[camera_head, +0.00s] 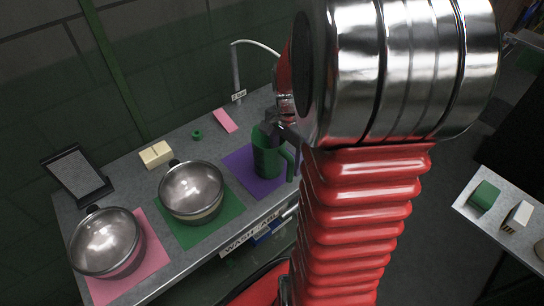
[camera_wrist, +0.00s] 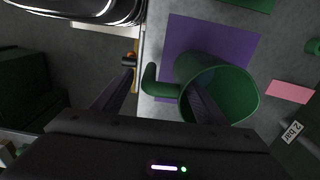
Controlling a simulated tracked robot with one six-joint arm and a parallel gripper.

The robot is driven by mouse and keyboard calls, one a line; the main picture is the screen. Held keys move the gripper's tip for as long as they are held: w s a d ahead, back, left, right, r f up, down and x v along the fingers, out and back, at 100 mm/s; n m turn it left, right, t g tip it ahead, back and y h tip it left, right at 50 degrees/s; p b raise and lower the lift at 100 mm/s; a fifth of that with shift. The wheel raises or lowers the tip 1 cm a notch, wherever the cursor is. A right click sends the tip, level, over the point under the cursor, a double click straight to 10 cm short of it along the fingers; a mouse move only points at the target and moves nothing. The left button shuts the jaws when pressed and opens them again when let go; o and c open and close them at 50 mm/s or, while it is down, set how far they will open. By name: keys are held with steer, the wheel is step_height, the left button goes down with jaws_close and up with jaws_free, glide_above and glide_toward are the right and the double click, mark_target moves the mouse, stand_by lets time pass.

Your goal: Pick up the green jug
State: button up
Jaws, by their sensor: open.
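The green jug (camera_head: 266,158) stands upright on a purple mat (camera_head: 243,160) at the right end of the counter. In the wrist view I look down into the open top of the jug (camera_wrist: 232,92), with its handle (camera_wrist: 158,88) toward the left. My gripper (camera_wrist: 160,80) is open. One finger reaches over the jug's mouth and the other is to the left, outside the handle. In the head view my gripper (camera_head: 275,124) is at the jug's rim, partly hidden by my arm. I cannot tell whether it touches.
Two metal pots (camera_head: 192,190) (camera_head: 107,242) stand on a green mat (camera_head: 205,232) and a pink mat (camera_head: 150,262) to the left. A pale block (camera_head: 155,154), green ring (camera_head: 197,135), pink card (camera_head: 225,121) and tap (camera_head: 236,72) are behind. A side table (camera_head: 480,222) is at right.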

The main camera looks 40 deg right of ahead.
steer(key=shift+c, duration=0.3)
steer(key=c, duration=1.3)
steer(key=shift+r, duration=0.1)
step_height(320, 180, up, 10)
steer(key=shift+f, duration=0.1)
steer(key=shift+s, duration=0.1)
stand_by(0.6)
